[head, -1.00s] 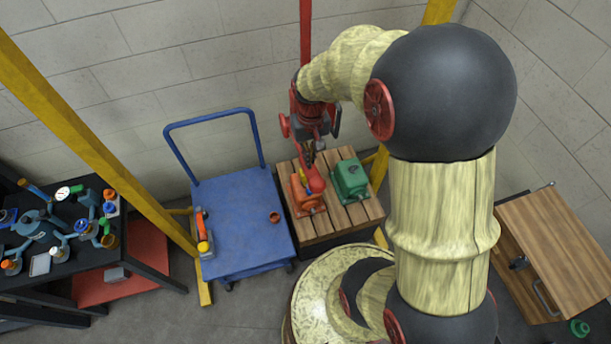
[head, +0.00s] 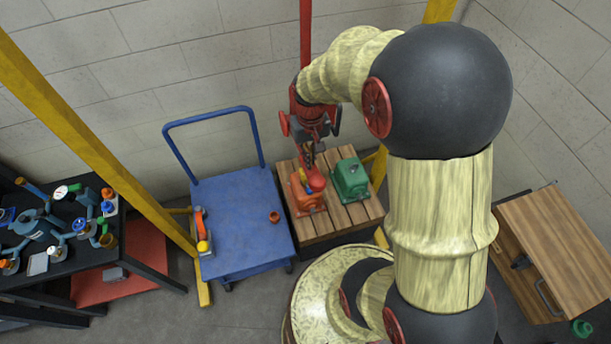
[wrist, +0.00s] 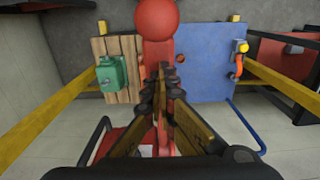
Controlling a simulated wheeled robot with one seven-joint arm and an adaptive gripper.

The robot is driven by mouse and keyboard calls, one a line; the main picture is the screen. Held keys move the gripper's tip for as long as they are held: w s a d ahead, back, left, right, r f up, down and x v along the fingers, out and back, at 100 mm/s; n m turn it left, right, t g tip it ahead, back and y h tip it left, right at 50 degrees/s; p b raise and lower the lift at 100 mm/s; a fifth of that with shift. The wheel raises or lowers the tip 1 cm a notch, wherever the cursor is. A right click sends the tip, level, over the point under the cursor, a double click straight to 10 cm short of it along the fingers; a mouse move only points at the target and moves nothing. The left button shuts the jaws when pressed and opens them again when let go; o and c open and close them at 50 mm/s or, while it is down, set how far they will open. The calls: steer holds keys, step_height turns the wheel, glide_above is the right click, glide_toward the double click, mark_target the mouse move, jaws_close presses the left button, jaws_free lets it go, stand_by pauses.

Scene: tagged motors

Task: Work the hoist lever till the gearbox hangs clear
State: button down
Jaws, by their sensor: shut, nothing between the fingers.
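My gripper (head: 308,158) points down over the pallet. In the wrist view my gripper (wrist: 160,75) shows its dark, gold-padded fingers shut with nothing between them. A red ball knob (head: 317,184) sits just past the fingertips; in the wrist view the knob (wrist: 155,18) tops a red bar that looks like the hoist lever (wrist: 158,52). I cannot tell whether the fingers touch it. An orange gearbox-like unit (head: 305,197) is at the left of the pallet, partly under the knob. A green unit (head: 350,178) stands right of it. No gap under either unit can be made out.
The wooden pallet (head: 340,218) stands beside a blue cart (head: 245,225) with a raised handle. Yellow frame legs (head: 95,140) flank them. A cluttered black bench (head: 75,262) is at left, a wooden cabinet (head: 560,250) at right. Floor is clear before the cart.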

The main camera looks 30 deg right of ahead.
steer(key=shift+s+f, duration=0.1)
steer(key=shift+f, duration=0.2)
steer(key=shift+s+a+f+b, duration=0.1)
steer(key=shift+s+f+b, duration=0.1)
steer(key=shift+f+b, duration=0.55)
steer(key=shift+s+f+b, duration=0.15)
steer(key=shift+f+b, duration=0.25)
steer(key=shift+f, duration=0.7)
steer(key=shift+s+a+f+b, duration=0.1)
steer(key=shift+s+f+b, duration=0.1)
steer(key=shift+f+b, duration=0.55)
steer(key=shift+f, duration=0.25)
step_height(320, 180, down, 5)
steer(key=b, duration=0.3)
steer(key=shift+w+f, duration=0.1)
steer(key=shift+f, duration=0.1)
steer(key=shift+d, duration=0.1)
